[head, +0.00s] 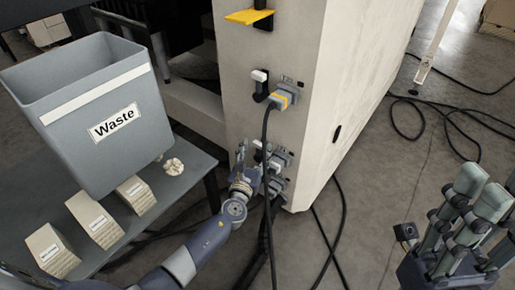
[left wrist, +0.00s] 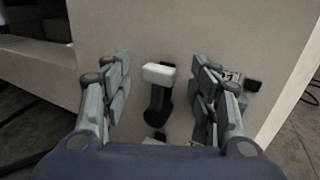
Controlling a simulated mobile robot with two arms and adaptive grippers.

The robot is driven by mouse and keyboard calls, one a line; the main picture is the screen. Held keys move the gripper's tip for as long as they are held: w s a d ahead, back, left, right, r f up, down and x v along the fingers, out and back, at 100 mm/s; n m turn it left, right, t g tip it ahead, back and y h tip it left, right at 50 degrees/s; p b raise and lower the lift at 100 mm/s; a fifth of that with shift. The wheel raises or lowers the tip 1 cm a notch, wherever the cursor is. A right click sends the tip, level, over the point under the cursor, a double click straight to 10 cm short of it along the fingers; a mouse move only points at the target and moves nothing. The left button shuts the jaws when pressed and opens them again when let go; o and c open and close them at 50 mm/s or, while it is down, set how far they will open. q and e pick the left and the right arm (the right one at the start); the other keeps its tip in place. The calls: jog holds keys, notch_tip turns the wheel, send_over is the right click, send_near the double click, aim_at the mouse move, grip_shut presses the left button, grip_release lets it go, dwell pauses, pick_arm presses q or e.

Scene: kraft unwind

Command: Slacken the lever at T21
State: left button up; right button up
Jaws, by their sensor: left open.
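A lever with a white tip and a black body shows between my left gripper's fingers in the left wrist view (left wrist: 158,73). It stands on the pale machine face, and the fingers are apart on either side of it. In the head view, my left gripper (head: 244,168) is at the lower group of levers and plugs, by a white-tipped lever (head: 259,145). Another lever (head: 260,76) sits higher on the panel. The labels are too small to read, so I cannot tell which is T21. My right gripper (head: 468,222) is at the lower right, away from the panel.
A grey plug (head: 283,97) with a yellow band and a hanging black cable is beside the upper lever. More plugs (head: 281,158) sit low on the panel. A grey waste bin (head: 90,120) and several beige blocks (head: 94,219) stand on a table at left. Cables cross the floor.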

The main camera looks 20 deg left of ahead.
pick_arm(q)
jog(key=shift+w, duration=1.2)
